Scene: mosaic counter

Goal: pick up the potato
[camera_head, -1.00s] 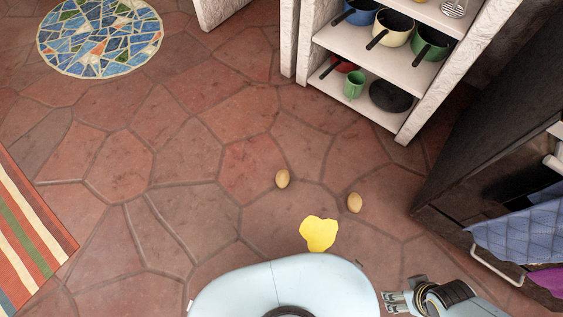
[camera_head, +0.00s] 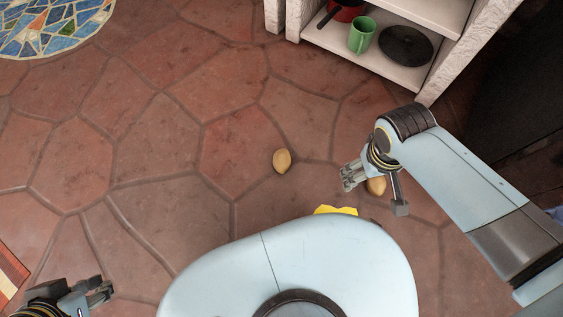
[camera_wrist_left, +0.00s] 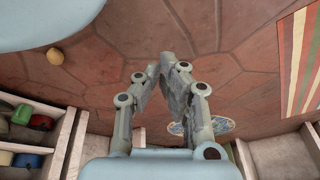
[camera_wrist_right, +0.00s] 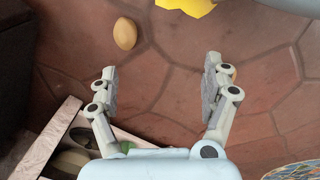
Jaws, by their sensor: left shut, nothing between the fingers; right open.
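Two brown, potato-like lumps lie on the tiled floor. One potato (camera_head: 282,160) lies in the open in the middle of the head view. The other potato (camera_head: 376,187) is partly hidden by my right gripper (camera_head: 351,176). One potato (camera_wrist_right: 125,33) shows in the right wrist view, beyond and left of the fingers; I cannot tell which it is. My right gripper (camera_wrist_right: 160,80) is open with nothing between its fingers. My left gripper (camera_head: 103,292) is at the lower left, far from both potatoes. In the left wrist view its fingers (camera_wrist_left: 169,75) are shut and empty; one potato (camera_wrist_left: 55,56) shows at upper left.
A yellow flat piece (camera_head: 336,210) lies on the floor, partly hidden by my body. A white shelf (camera_head: 375,68) with a green mug (camera_head: 362,35) and a dark lid-like disc (camera_head: 406,46) stands at the back. A mosaic disc (camera_head: 50,25) is at upper left. Floor between is clear.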

